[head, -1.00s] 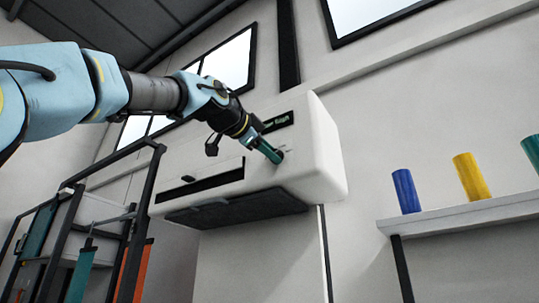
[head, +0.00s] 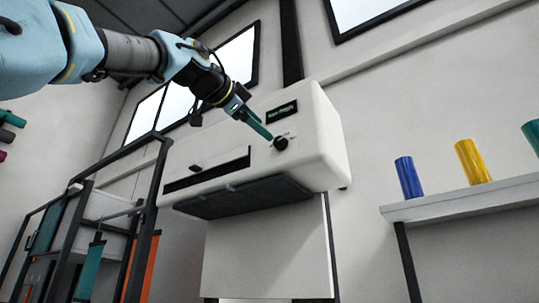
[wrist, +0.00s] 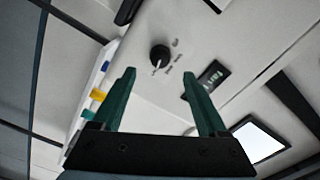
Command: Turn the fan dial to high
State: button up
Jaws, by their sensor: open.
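The fan dial (head: 281,143) is a small black round knob on the front of the white wall unit (head: 318,140). In the wrist view the dial (wrist: 160,54) shows a light mark toward its lower side, with small labels around it too blurred to read. My gripper (head: 268,135) has green fingers and is just up and left of the dial in the head view. In the wrist view my gripper (wrist: 160,73) has its fingers spread wide, with nothing between them, and the dial shows beyond the tips. A small dark display (head: 282,112) above the dial has light text, not clearly legible.
A dark slot (head: 206,170) and a flap (head: 245,197) lie left of and below the dial. A black rack frame (head: 150,215) stands at left. A shelf (head: 460,200) at right holds blue (head: 408,178), yellow (head: 473,162) and teal rolls.

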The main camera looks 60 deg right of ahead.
jog(key=a+b, duration=0.1)
jog(key=a, duration=0.2)
jog(key=shift+a, duration=0.4)
